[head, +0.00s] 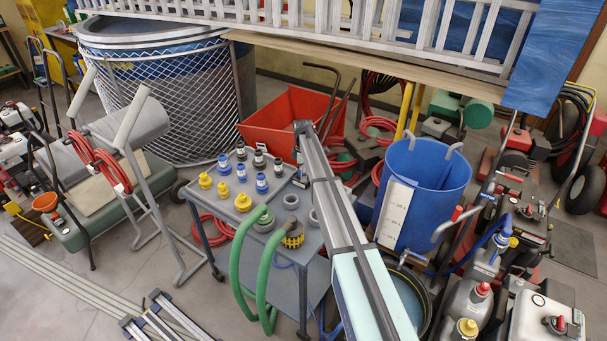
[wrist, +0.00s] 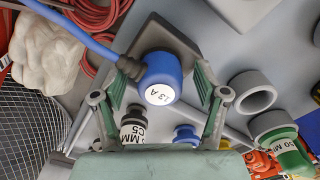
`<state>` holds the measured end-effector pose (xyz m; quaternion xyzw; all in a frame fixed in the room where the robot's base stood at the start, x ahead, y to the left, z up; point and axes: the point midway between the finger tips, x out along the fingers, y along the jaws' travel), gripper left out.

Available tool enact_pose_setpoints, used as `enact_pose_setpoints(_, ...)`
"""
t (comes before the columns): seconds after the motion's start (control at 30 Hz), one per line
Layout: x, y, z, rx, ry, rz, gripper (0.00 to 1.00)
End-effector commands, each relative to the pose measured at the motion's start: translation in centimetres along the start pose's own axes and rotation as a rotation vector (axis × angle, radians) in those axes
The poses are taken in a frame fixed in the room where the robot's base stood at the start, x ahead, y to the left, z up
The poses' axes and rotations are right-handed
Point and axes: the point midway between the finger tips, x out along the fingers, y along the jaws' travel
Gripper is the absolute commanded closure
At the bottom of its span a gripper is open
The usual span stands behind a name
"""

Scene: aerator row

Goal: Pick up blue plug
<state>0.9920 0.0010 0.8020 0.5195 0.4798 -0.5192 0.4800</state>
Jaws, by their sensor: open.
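In the wrist view, a blue plug (wrist: 161,78) with a round white label and a blue cable (wrist: 75,27) shows between the fingers of my gripper (wrist: 160,88). The label seems to read 13 A. A dark grey square block (wrist: 157,32) shows behind the plug. The gripper is open, with a finger on each side of the plug and visible gaps between. Whether the plug sits in the block cannot be told. I cannot make out this plug or my gripper in the head view.
A grey cart (head: 215,218) holds blue fittings (head: 242,173), yellow fittings (head: 205,181), black fittings (head: 259,159) and grey rings (head: 290,201). Green hoses (head: 237,262) hang over its front. A blue barrel (head: 440,185) stands to its right. Grey rings (wrist: 252,92) lie right of the gripper.

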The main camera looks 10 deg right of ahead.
Motion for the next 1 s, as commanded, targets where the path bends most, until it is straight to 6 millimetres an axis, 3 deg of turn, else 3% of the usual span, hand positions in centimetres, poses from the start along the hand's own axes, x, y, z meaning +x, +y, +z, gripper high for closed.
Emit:
enact_pose_setpoints(0.03,0.0,0.0,0.0,0.0,0.0,0.0,0.27)
enact_pose_setpoints(0.2,0.0,0.0,0.0,0.0,0.0,0.0,0.87)
enact_pose_setpoints(0.23,0.0,0.0,0.0,0.0,0.0,0.0,0.93)
enact_pose_setpoints(0.67,-0.4,0.0,0.0,0.0,0.0,0.0,0.94)
enact_pose_setpoints(0.87,-1.9,0.0,0.0,0.0,0.0,0.001,0.94)
enact_pose_setpoints(1.0,-4.2,0.0,0.0,0.0,0.0,0.002,0.94)
